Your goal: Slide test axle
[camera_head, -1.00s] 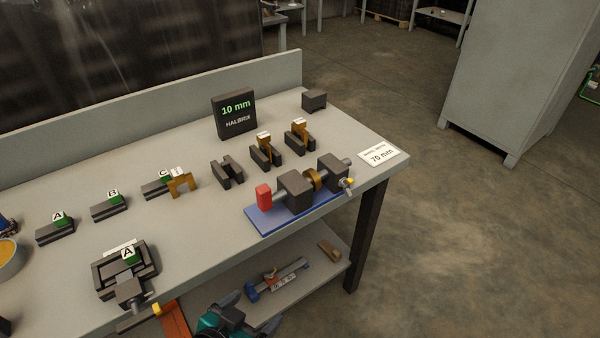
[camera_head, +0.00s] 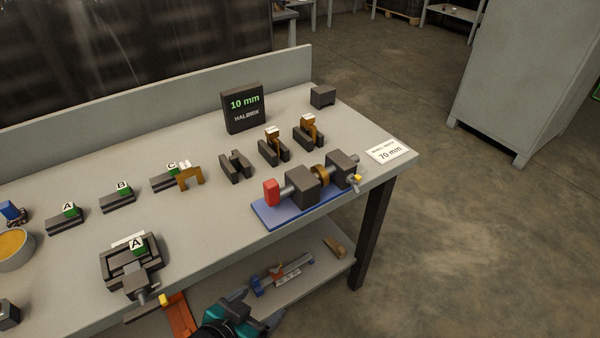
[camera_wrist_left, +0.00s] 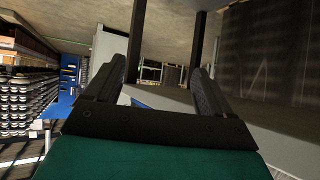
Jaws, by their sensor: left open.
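The test axle is a grey shaft with a red end grip (camera_head: 271,192), lying through two dark blocks (camera_head: 302,187) on a blue base (camera_head: 284,214) at the table's right front. A brass-coloured ring (camera_head: 320,172) sits between the blocks. A small yellow-tipped screw or lever (camera_head: 356,180) is at the base's right end. My left gripper (camera_head: 236,308), black and teal, is low in front of the table edge, apart from the axle. In the left wrist view its two fingers stand apart with nothing between them (camera_wrist_left: 158,92). My right gripper is not in view.
A "10 mm" display (camera_head: 243,107), brass gauges in dark holders (camera_head: 272,148), labelled blocks (camera_head: 118,198) and a dark vise (camera_head: 131,264) stand on the grey table (camera_head: 205,232). A "70 mm" card (camera_head: 387,151) lies at the right corner. The lower shelf (camera_head: 318,272) holds tools.

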